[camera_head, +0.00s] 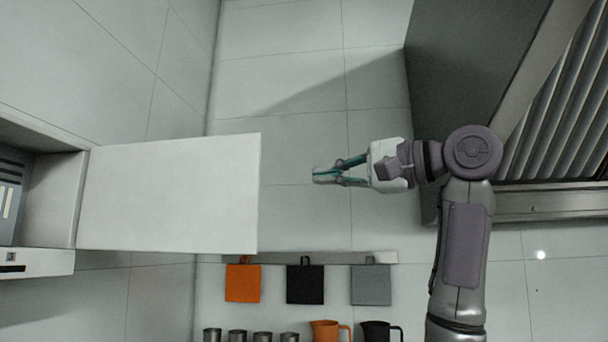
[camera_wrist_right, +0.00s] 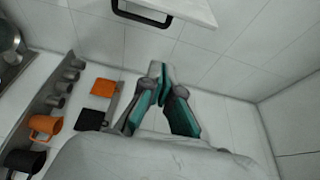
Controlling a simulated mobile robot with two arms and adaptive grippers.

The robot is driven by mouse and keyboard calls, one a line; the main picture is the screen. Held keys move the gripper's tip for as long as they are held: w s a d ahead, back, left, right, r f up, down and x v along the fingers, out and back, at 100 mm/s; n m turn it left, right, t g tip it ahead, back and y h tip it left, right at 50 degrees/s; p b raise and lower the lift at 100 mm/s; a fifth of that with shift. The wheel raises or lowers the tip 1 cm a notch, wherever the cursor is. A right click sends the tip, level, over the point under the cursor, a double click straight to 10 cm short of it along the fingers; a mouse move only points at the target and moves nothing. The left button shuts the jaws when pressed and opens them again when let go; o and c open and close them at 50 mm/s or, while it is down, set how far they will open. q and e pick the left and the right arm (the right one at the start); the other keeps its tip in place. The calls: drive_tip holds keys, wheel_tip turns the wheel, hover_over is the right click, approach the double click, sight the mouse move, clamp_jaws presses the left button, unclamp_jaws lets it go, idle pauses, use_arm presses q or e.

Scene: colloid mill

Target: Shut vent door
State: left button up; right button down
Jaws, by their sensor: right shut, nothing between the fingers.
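The vent door is a flat white panel (camera_head: 170,195) standing open at the left of the head view. Its left edge meets the grey and white vent housing (camera_head: 55,200). In the right wrist view the door (camera_wrist_right: 188,8) shows at the top, with a black bar handle (camera_wrist_right: 142,16). My right gripper (camera_head: 320,175) points left, shut and empty, with a gap between its fingertips and the door's free edge. It also shows in the right wrist view (camera_wrist_right: 160,72), below the door and apart from the handle. My left gripper is not in view.
Orange (camera_head: 243,283), black (camera_head: 305,284) and grey (camera_head: 371,285) pads hang from a rail on the tiled wall. Below are metal cups (camera_head: 237,336), an orange jug (camera_head: 326,331) and a black jug (camera_head: 376,332). A slatted metal hood (camera_head: 565,110) is at upper right.

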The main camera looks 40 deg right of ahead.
drive_tip(key=p+x, duration=0.4)
drive_tip(key=x, duration=0.5)
drive_tip(key=s+a, duration=0.2)
drive_tip(key=a, duration=0.1)
drive_tip(key=shift+s+a+f, duration=0.1)
drive_tip(key=shift+a, duration=0.1)
